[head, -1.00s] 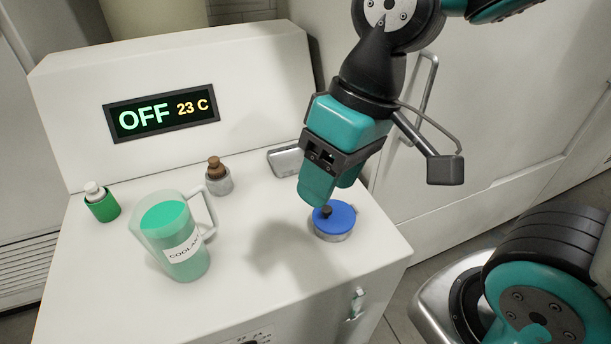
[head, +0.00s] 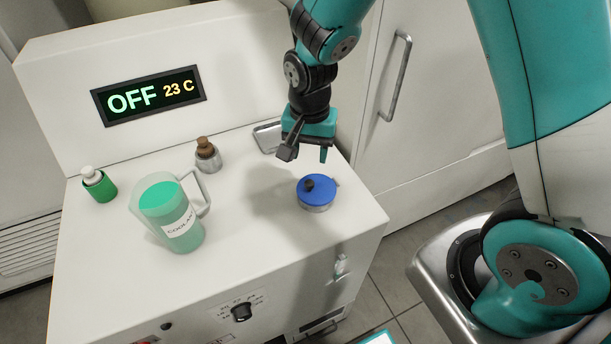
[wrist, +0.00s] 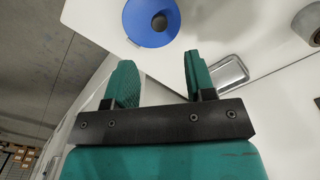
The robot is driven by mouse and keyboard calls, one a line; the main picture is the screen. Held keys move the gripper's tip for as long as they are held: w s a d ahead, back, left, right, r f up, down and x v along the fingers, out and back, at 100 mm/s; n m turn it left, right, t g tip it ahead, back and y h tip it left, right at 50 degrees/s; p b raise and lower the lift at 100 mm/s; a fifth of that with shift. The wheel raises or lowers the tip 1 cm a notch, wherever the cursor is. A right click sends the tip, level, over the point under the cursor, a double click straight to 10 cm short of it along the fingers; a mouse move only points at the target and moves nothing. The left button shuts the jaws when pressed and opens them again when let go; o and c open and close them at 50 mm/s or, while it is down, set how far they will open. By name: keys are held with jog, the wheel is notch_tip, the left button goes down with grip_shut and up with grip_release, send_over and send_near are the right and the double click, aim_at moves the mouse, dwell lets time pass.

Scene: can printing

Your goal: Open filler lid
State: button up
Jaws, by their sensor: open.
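The filler lid (head: 318,190) is a blue disc with a dark knob, seated on a short metal neck on the white machine top. It lies flat and looks closed. In the wrist view the blue lid (wrist: 140,24) with its dark centre knob is at the top edge, beyond the fingertips. My gripper (head: 308,158) is above and behind the lid in the head view, apart from it. In the wrist view my gripper (wrist: 158,72) has its two teal fingers spread with nothing between them.
A coolant jug (head: 172,220) with green liquid stands left of the lid. A green bottle (head: 99,184) and a brown-topped container (head: 207,153) stand behind it. A metal recessed plate (head: 268,137) is near the gripper. A display (head: 150,96) reads OFF 23 C. The top in front of the lid is clear.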

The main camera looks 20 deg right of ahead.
aim_at(306, 183)
notch_tip(306, 183, down, 9)
jog(key=shift+d+f+p, duration=0.1)
jog(key=shift+p, duration=0.75)
grip_shut()
jog(key=shift+a, duration=0.3)
jog(key=shift+w, duration=0.1)
